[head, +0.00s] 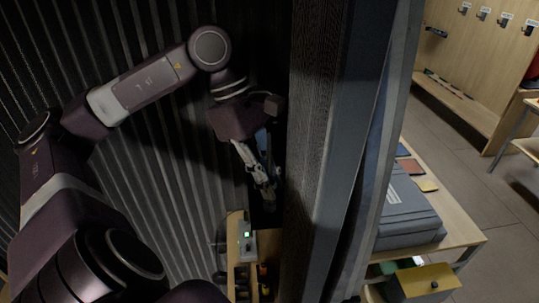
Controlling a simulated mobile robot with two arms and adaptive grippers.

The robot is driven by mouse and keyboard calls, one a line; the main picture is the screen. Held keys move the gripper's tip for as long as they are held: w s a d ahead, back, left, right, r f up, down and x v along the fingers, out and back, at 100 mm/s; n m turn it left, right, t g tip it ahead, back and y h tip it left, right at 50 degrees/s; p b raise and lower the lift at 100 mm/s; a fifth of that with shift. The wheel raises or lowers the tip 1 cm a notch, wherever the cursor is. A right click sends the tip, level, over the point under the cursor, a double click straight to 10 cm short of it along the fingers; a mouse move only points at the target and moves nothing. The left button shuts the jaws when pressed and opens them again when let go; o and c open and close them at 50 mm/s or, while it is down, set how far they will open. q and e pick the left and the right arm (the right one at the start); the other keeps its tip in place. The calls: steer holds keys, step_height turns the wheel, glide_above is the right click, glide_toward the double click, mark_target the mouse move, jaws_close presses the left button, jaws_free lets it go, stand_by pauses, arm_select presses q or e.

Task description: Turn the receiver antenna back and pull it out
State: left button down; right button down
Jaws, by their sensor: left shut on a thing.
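My left gripper (266,190) comes down from the upper left and points downward in the dark gap beside the grey pillar. It is shut, just above and right of a small grey receiver (247,243) with a lit green display. The receiver stands on a narrow wooden shelf unit. What the fingers hold is dark and tiny in this view; by its place it looks like the receiver antenna, but its line and angle cannot be made out. My right gripper is not in view.
A grey pillar (330,130) stands close to the right of the gripper. Corrugated dark wall (170,130) lies behind my arm. The wooden shelf unit (237,222) holds dark items below. Right of the pillar are a table with a grey case (408,215) and a yellow box (425,281).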

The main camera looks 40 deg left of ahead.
arm_select(q)
steer(key=shift+r, duration=1.5)
